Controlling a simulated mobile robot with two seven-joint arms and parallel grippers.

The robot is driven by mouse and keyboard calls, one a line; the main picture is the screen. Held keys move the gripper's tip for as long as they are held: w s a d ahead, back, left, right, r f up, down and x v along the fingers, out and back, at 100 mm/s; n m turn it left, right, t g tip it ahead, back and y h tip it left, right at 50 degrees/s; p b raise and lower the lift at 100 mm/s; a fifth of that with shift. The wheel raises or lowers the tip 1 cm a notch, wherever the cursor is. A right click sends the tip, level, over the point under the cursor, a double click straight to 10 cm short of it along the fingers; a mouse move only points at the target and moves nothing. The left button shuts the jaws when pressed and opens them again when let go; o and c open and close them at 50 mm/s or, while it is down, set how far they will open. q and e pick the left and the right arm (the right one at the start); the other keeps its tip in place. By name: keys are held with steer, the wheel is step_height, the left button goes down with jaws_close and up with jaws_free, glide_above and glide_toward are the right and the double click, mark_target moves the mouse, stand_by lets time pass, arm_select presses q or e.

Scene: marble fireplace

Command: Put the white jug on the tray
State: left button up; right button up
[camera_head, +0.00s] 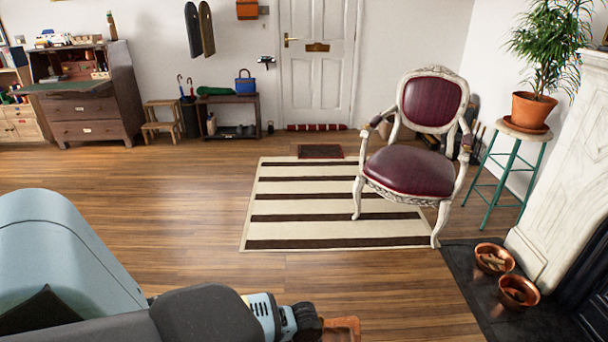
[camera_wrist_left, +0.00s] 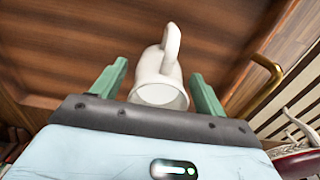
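The white jug (camera_wrist_left: 158,68) shows in the left wrist view, directly in front of the left gripper (camera_wrist_left: 160,75). Its round end faces the camera and its handle points up in the picture. The two green fingers are apart on either side of it, with small gaps visible; I see no clear contact. In the head view my left arm reaches in at the bottom, but its fingers and the jug are out of sight. A brown edge (camera_head: 343,328) at the bottom may be the tray or other furniture; I cannot tell. My right gripper is not in view.
A brass-coloured curved handle (camera_wrist_left: 268,75) is close by on the right in the left wrist view. A red-seated armchair (camera_head: 410,170) stands on a striped rug (camera_head: 300,218). Two copper bowls (camera_head: 518,291) sit on the dark hearth at right. The floor at left centre is clear.

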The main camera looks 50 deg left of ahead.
arm_select(q)
step_height(320, 180, up, 12)
steer(key=p, duration=0.2)
steer(key=shift+r+p, duration=0.2)
steer(key=shift+p, duration=0.15)
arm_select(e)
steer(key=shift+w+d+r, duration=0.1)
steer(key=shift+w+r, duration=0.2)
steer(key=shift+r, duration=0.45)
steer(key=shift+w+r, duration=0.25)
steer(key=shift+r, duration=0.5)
arm_select(q)
steer(key=s+d+f+n+t+h, duration=0.1)
steer(key=s+d+f+t+h, duration=0.1)
steer(key=s+d+f, duration=0.3)
steer(key=s+d+f+n+t+h, duration=0.1)
steer(key=s+d+f, duration=0.2)
steer(key=s+d, duration=0.3)
steer(key=s+d+r+n+t, duration=0.1)
steer(key=s+n+t, duration=0.1)
steer(key=s, duration=0.5)
steer(key=s+d+r+n+t+y, duration=0.1)
steer(key=s+d+r+n+t, duration=0.1)
steer(key=s, duration=0.5)
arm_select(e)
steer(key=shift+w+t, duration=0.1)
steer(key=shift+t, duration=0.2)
